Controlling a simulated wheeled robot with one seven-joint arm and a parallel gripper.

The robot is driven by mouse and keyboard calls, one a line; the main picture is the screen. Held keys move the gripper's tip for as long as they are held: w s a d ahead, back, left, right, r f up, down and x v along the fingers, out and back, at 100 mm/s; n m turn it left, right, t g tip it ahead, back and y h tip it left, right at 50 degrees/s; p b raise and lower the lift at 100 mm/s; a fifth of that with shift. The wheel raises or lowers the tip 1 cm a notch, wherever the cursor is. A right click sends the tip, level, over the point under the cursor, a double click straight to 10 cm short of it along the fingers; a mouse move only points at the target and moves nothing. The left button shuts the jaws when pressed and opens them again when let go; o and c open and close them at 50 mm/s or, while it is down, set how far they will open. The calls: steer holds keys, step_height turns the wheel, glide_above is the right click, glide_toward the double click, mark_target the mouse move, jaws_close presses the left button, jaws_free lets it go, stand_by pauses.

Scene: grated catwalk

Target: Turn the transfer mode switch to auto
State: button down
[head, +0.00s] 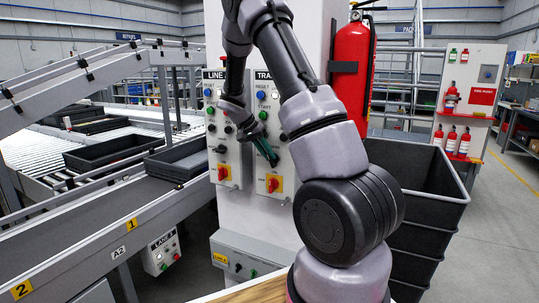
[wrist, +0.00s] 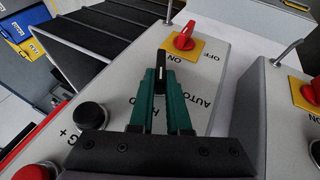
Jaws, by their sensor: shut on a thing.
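The transfer panel (head: 278,100), with its label partly cut off as "TRA", is the right-hand of two grey panels on a white column. My gripper (head: 270,157) is at its lower middle in the head view. In the wrist view my gripper (wrist: 161,80) has its green fingers shut on a black switch knob (wrist: 161,62) with a white pointer line. The line points toward the top of the picture, toward the red switch end. The word AUTO is printed right of the fingers; another label, partly hidden, lies between them. The head view hides the knob behind my gripper.
A red switch on a yellow plate (wrist: 185,40), marked ON and OFF, sits just beyond the knob. A black button (wrist: 92,117) is at the lower left. The line panel (head: 222,130) stands left. A fire extinguisher (head: 352,75) hangs right, above a dark bin (head: 425,185).

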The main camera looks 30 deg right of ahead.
steer(key=shift+w+a+f+n+g+h, duration=0.25)
steer(key=shift+f+n+g+h, duration=0.25)
steer(key=shift+g+h, duration=0.9)
steer(key=shift+w+a+f+n+g+h, duration=0.15)
steer(key=shift+f+n+g+h, duration=0.4)
steer(key=shift+g+h, duration=0.85)
steer(key=shift+w+a+f+n+g+h, duration=0.25)
steer(key=shift+n+g+h, duration=0.4)
steer(key=shift+g+h, duration=0.75)
steer(key=shift+d+h, duration=0.1)
steer(key=shift+h, duration=0.4)
steer(key=shift+f, duration=0.1)
steer(key=c, duration=0.9)
jaws_free()
steer(key=v, duration=1)
steer(key=shift+w+a, duration=0.2)
steer(key=shift+a, duration=0.15)
